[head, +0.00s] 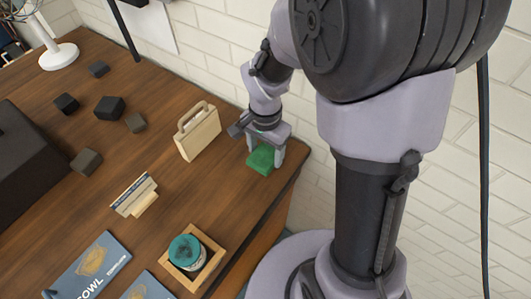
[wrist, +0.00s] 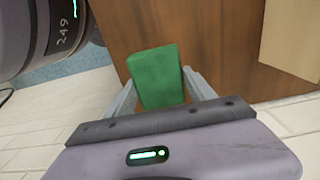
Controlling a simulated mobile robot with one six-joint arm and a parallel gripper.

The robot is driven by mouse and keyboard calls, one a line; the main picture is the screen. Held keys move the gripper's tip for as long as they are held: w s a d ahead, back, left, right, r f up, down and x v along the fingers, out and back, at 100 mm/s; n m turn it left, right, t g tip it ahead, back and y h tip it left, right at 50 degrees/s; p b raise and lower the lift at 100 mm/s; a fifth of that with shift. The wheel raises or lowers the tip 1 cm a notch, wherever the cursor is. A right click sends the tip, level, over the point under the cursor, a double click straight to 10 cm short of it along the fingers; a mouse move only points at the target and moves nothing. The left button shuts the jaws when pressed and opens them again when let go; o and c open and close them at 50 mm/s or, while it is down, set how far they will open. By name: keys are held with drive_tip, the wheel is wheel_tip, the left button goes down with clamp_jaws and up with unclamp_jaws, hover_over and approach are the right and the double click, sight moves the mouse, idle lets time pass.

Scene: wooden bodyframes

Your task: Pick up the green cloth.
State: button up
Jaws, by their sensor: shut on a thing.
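The green cloth (head: 261,158) is a small folded green block near the table's right corner in the head view. In the wrist view the green cloth (wrist: 158,78) sits between the two fingers. My gripper (head: 264,153) points down over it and is shut on it. In the wrist view my gripper (wrist: 160,92) has one finger on each side of the cloth. I cannot tell whether the cloth still touches the table.
The wooden table (head: 160,155) ends just right of the gripper, beside a white brick wall (head: 220,45). A wooden bag-shaped object (head: 197,133) stands close to the left. A small sign (head: 135,195), a wooden tray (head: 212,262) with a teal-topped jar (head: 186,253) and dark blocks (head: 109,108) stand farther off.

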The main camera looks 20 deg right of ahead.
drive_tip(key=s+d+r+b, duration=0.2)
drive_tip(key=s+b, duration=0.4)
drive_tip(key=s, duration=0.9)
drive_tip(key=shift+s+d+r, duration=0.2)
drive_tip(key=shift+s+d, duration=0.15)
drive_tip(key=shift+s, duration=0.05)
